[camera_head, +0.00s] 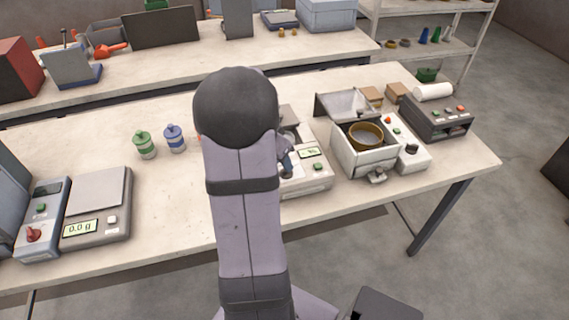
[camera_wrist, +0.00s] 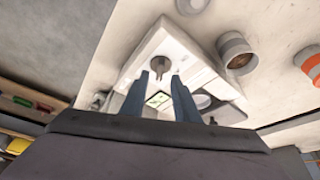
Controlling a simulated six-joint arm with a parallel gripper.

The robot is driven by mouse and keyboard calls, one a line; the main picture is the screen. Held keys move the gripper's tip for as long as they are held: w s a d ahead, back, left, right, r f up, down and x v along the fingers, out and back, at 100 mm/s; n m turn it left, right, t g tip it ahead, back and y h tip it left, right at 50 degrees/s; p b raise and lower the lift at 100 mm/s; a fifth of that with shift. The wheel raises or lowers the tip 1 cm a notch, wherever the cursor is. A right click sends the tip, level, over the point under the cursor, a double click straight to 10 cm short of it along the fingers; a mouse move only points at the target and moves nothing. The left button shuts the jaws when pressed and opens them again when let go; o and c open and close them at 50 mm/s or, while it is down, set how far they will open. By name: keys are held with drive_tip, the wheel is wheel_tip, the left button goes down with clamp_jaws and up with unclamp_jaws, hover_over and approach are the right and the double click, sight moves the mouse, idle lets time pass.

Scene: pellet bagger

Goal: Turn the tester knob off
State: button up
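The pale tester (camera_head: 312,180) stands mid-table, partly hidden behind my arm; its small green display (camera_head: 309,152) shows. In the wrist view, its grey knob (camera_wrist: 160,64) sits on the white panel, with its raised grip lengthwise in the picture. My gripper (camera_wrist: 160,77) is open, its two blue fingers apart with nothing between them. The knob appears just beyond the fingertips, roughly centred; no contact is visible. In the head view my gripper (camera_head: 287,161) is low over the tester, mostly hidden by my arm. I cannot read the knob's setting.
A lidded white machine (camera_head: 362,160) with a brass-rimmed bowl stands close on the right. A dark sealer (camera_head: 437,118) is beyond it. A scale (camera_head: 97,205) and a red-knob unit (camera_head: 40,225) are at left. Clear table lies between the scale and my arm.

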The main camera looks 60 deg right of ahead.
drive_tip(key=shift+p+x, duration=0.3)
drive_tip(key=shift+x, duration=1.55)
clamp_jaws()
